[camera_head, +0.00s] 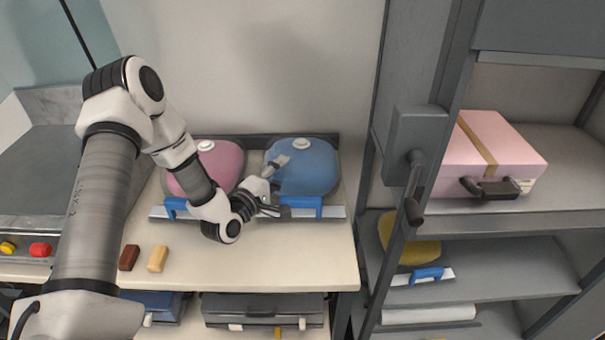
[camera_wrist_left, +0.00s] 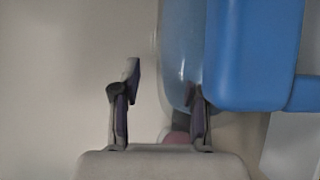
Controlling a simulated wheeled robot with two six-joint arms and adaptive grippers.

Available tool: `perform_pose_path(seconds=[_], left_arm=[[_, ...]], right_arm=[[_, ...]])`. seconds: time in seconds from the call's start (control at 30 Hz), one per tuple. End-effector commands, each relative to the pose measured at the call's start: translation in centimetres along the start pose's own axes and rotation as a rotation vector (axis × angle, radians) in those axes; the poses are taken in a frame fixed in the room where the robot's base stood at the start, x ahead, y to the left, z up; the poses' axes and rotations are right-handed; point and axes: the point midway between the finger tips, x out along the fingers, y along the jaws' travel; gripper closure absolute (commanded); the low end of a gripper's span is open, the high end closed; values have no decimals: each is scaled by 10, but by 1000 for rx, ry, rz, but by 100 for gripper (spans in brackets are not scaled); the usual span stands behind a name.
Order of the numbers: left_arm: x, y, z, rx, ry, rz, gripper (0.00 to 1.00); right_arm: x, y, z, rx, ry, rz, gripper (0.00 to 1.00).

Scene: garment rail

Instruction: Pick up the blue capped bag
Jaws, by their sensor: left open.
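The blue bag (camera_head: 308,168) with a white cap stands on the countertop against the back wall, with a blue clip (camera_head: 308,207) along its lower front. My left gripper (camera_head: 277,188) is at the bag's lower left, its fingers pointing toward it. In the left wrist view the fingers (camera_wrist_left: 160,88) are apart with nothing held between them. The right finger overlaps the edge of the blue bag (camera_wrist_left: 178,50); I cannot tell if they touch. The blue clip (camera_wrist_left: 252,55) fills the right side there. My right gripper is not in view.
A pink capped bag (camera_head: 221,163) stands left of the blue one, partly behind my left arm. Brown (camera_head: 129,257) and tan (camera_head: 157,259) blocks lie at the front. A grey cabinet with a pink box (camera_head: 490,150) and a yellow bag (camera_head: 420,250) stands at right.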

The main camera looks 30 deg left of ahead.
Motion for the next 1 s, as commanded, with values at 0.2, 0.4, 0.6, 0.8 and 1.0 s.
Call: perform_pose_path(seconds=[0.2, 0.4, 0.6, 0.8, 1.0], left_arm=[[32, 0, 0, 2, -1, -1, 56], [32, 0, 0, 0, 0, 0, 60], [32, 0, 0, 0, 0, 0, 100], [32, 1, -1, 0, 0, 2, 100], [32, 4, -1, 0, 1, 2, 100]], right_arm=[[-8, 0, -1, 0, 2, 0, 60], [-7, 0, 0, 0, 1, 0, 60], [-7, 0, 0, 0, 1, 0, 60], [-7, 0, 0, 0, 1, 0, 60], [-6, 0, 0, 0, 1, 0, 60]])
